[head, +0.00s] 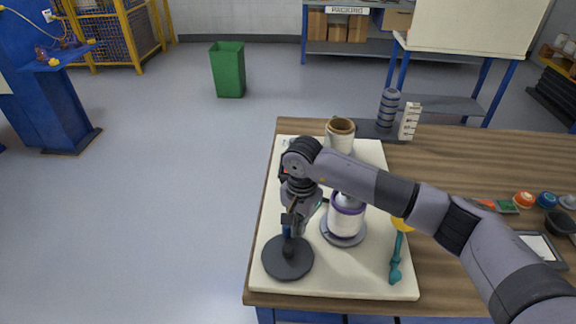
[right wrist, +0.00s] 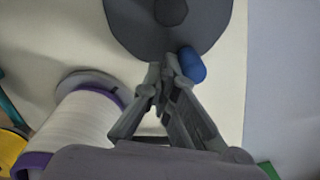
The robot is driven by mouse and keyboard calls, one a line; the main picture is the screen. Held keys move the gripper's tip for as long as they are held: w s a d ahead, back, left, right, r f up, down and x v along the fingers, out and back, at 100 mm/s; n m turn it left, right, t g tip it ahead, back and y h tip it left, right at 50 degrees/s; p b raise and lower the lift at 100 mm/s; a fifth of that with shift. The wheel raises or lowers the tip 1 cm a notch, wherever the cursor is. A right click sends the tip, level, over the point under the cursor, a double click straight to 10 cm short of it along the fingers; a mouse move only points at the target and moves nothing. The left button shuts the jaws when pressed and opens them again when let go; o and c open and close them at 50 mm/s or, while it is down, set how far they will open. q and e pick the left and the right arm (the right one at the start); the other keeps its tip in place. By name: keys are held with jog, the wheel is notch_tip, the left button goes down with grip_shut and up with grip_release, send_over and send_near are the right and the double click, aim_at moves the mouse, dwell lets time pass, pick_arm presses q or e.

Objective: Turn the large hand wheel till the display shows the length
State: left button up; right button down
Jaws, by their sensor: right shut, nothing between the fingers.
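The large hand wheel (head: 288,260) is a dark grey disc at the front left of the cream board. Its blue handle (head: 286,232) stands at the wheel's far edge; in the right wrist view the handle (right wrist: 192,66) is at the wheel's rim. My right gripper (head: 291,222) is right at the handle, pointing down. In the right wrist view its fingertips (right wrist: 162,72) are shut with nothing between them, and the handle lies just to the right of them. I cannot tell whether they touch. No readable display shows; my arm covers part of the board. My left gripper is not in view.
A film roll with purple rims (head: 346,216) stands close right of my gripper. A teal tool (head: 396,262) lies at the cream board's (head: 345,284) right side. A cream roll (head: 340,135) stands behind. Small items, including an orange one (head: 523,199), lie at the table's right.

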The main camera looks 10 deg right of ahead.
jog(key=shift+s+d, duration=0.15)
jog(key=shift+d, duration=0.5)
notch_tip(320, 180, up, 7)
jog(key=p, duration=0.2)
dwell(0.3)
